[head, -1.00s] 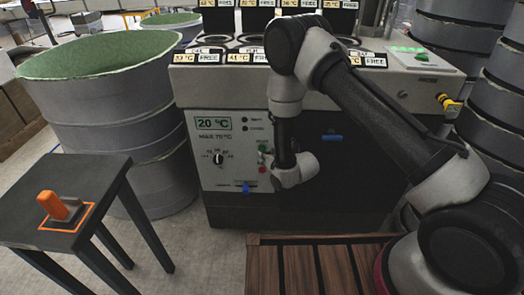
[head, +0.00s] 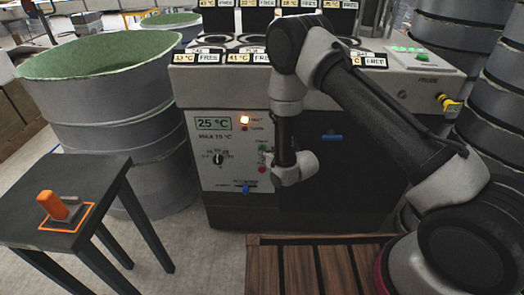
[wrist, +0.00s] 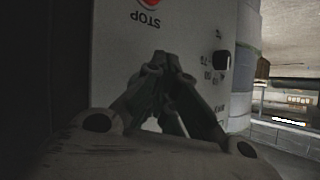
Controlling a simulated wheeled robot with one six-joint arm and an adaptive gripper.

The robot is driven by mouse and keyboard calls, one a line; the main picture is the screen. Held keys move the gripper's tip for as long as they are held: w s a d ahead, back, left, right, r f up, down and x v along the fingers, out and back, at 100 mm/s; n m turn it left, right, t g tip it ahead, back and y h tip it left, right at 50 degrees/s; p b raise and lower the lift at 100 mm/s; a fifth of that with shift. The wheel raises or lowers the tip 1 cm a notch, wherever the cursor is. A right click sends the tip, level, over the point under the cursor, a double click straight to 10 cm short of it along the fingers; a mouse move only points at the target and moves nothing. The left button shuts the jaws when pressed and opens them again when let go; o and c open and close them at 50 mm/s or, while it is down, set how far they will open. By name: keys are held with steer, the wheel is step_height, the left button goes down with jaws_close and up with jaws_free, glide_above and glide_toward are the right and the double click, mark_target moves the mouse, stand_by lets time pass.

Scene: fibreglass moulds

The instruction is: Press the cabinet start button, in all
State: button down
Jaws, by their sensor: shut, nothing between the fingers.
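The grey cabinet (head: 232,205) has a white control panel on its front, with a small green button (head: 262,148) and a red stop button (head: 262,169) below it. The display (head: 213,124) reads 25 °C, and an orange lamp (head: 244,119) beside it is lit. My gripper (wrist: 165,60) is shut and empty, its fingertips close to the panel near the buttons. In the wrist view the red button (wrist: 150,3) and its STOP label show upside down; the green button is not visible there, and contact cannot be told.
A dial (head: 219,159) and a blue slider (head: 246,187) are on the same panel. A dark table (head: 100,195) with an orange-handled object (head: 60,207) stands at the left, before a large grey drum (head: 100,105). A wooden slatted platform (head: 300,272) lies in front.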

steer(key=shift+s, duration=0.8)
steer(key=s, duration=0.5)
steer(key=shift+a, duration=0.1)
stand_by(0.8)
